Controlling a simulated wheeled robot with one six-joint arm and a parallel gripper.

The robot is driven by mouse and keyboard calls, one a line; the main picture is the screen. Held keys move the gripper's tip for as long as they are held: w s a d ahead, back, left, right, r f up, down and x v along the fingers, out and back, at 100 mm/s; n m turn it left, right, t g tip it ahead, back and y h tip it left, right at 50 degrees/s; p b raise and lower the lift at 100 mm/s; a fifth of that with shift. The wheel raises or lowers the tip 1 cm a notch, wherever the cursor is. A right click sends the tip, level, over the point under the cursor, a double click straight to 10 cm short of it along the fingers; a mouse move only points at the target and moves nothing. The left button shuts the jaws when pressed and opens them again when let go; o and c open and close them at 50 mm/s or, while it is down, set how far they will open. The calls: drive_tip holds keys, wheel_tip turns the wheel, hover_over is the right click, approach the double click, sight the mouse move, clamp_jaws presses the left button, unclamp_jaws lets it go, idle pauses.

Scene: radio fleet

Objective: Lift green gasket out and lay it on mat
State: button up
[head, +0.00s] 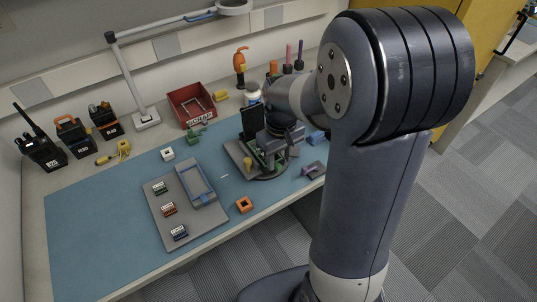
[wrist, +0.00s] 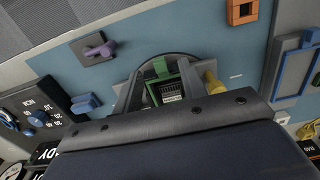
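The green gasket (wrist: 160,68) shows in the wrist view as a green frame around a dark, ribbed part in a round fixture (wrist: 143,60). My gripper (wrist: 160,88) reaches over it, with its grey fingers apart on either side of the green. I cannot tell whether they touch it. In the head view my gripper (head: 278,148) is low over the fixture, and my arm hides most of that spot. The blue mat (head: 95,240) covers the bench and also shows in the wrist view (wrist: 215,48).
A grey tray (head: 200,226) with several small labelled parts and a blue frame (head: 195,183) lies left of the fixture. An orange square part (head: 244,205) and a purple-handled part (head: 313,170) are near the front edge. A red scrap bin (head: 192,104) stands behind. The mat's left end is clear.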

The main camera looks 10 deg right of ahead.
wheel_tip(320, 180, down, 2)
drive_tip(key=shift+f, duration=0.2)
clamp_jaws()
idle(0.4)
